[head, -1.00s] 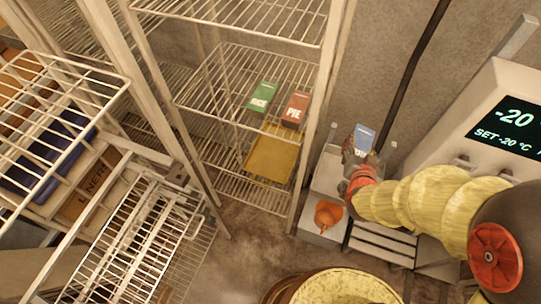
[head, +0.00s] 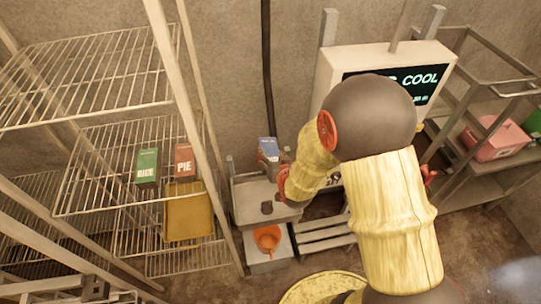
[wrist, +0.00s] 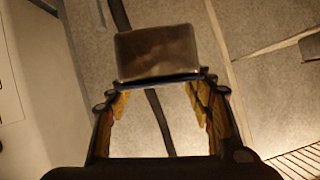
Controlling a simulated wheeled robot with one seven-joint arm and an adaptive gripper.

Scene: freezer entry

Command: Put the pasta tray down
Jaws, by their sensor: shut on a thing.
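The pasta tray (head: 267,147) is a small box with a blue face in the head view. My gripper (head: 274,160) is shut on it and holds it up near the back wall, apparently above a pale metal stand (head: 244,205). In the wrist view the tray (wrist: 157,53) shows as a plain brownish-grey face between the fingertips (wrist: 160,84). Its printed face is not visible there. A small dark patch lies on the stand's top below the tray, perhaps its shadow.
A wire rack (head: 90,75) on the left holds a green rice box (head: 147,165), a red pie box (head: 184,160) and a yellow tray (head: 188,215). An orange scoop-like item (head: 267,239) sits on the lower step. A display unit (head: 330,62) stands right of the stand.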

